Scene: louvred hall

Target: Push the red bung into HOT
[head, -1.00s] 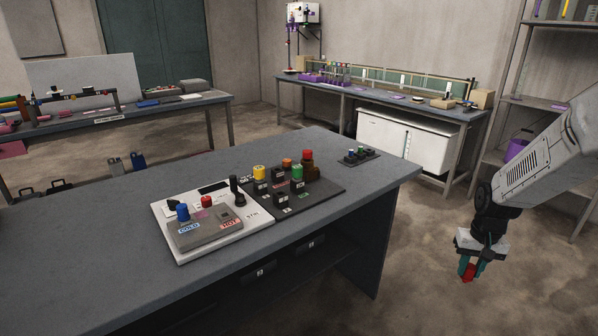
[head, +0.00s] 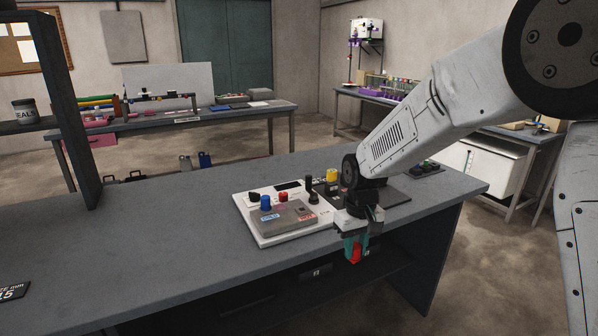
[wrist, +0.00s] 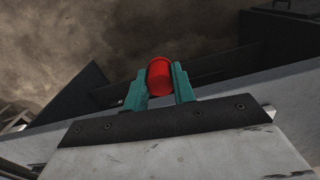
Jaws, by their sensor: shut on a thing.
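My gripper (head: 355,248) is shut on the red bung (wrist: 160,76), which sits between the teal fingers in the wrist view. In the head view the gripper hangs in front of the bench's near edge, to the right of the white panel. The grey block with the HOT label (head: 279,217) and the COLD label (head: 268,216) lies on the white panel (head: 262,236). A blue piece (head: 266,202) stands on the COLD side. A red piece (head: 283,197) stands behind the block. The HOT opening cannot be made out clearly.
A black upright knob (head: 312,189) stands on the panel. A dark shelf (head: 80,110) stands at the far left.

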